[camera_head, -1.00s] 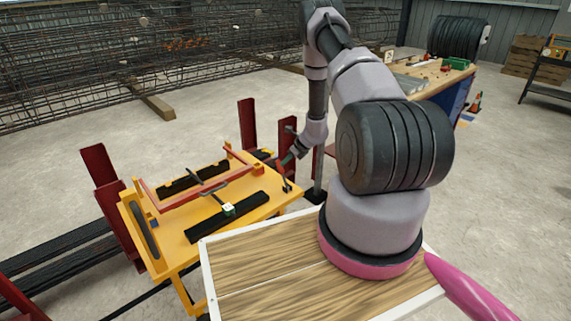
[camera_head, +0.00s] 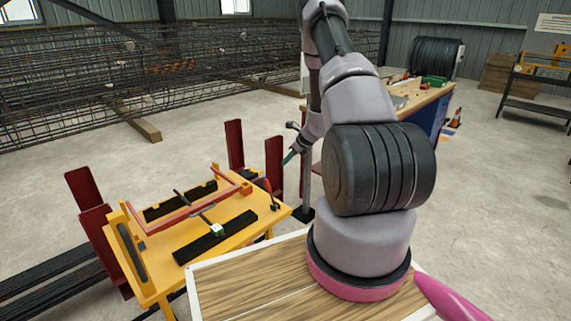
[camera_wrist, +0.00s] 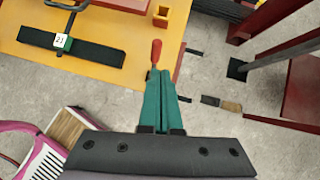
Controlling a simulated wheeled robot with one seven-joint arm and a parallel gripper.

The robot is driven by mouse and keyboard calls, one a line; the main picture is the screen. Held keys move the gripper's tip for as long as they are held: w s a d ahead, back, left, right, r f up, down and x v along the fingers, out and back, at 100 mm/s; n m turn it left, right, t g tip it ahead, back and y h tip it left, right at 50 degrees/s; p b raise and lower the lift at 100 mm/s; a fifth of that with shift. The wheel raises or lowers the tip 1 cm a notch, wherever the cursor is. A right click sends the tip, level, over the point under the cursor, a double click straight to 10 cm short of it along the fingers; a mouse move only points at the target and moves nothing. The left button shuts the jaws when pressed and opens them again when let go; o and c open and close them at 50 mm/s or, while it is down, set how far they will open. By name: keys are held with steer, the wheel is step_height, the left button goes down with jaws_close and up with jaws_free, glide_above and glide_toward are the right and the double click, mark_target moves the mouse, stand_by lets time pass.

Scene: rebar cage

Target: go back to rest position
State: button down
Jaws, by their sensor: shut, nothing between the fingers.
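My gripper (camera_head: 289,157) is to the right of the yellow table, raised above its right corner in the head view. In the wrist view my gripper (camera_wrist: 161,101) shows its green fingers shut together with nothing between them. The yellow table (camera_head: 160,272) carries a red frame, black pads and a grey-handled tool. In the wrist view the yellow table (camera_wrist: 110,80) lies below and to the left, with a black pad (camera_wrist: 75,45) tagged 21. A red-handled tool (camera_wrist: 156,50) shows just beyond the fingertips.
Dark red posts (camera_head: 234,146) stand around the yellow table. A grey pole (camera_head: 307,185) is close to my arm. A workbench (camera_head: 425,98) stands behind it, and a rebar cage (camera_head: 90,85) fills the back left. Open concrete floor lies at right.

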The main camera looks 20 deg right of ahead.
steer(key=s+a+r+n+y, duration=0.15)
steer(key=a+r+n, duration=0.3)
steer(key=r, duration=0.55)
steer(key=s+a+r+n, duration=0.3)
steer(key=a+r+n, duration=0.15)
steer(key=r, duration=0.65)
steer(key=s+a+r+n, duration=0.3)
steer(key=a+r, duration=0.2)
steer(key=r, duration=0.5)
steer(key=s+a+r+n+h, duration=0.1)
steer(key=s+r+n, duration=0.3)
steer(key=s, duration=0.5)
steer(key=s+a+r+n+h, duration=0.1)
steer(key=s+r+n, duration=0.4)
steer(key=s, duration=0.3)
steer(key=s+a+r+n+t+h, duration=0.1)
steer(key=s+r+n, duration=0.3)
steer(key=s, duration=0.5)
steer(key=shift+s+a+r+n, duration=0.3)
steer(key=shift+a+r, duration=0.05)
steer(key=shift+r, duration=0.25)
steer(key=shift+h, duration=0.25)
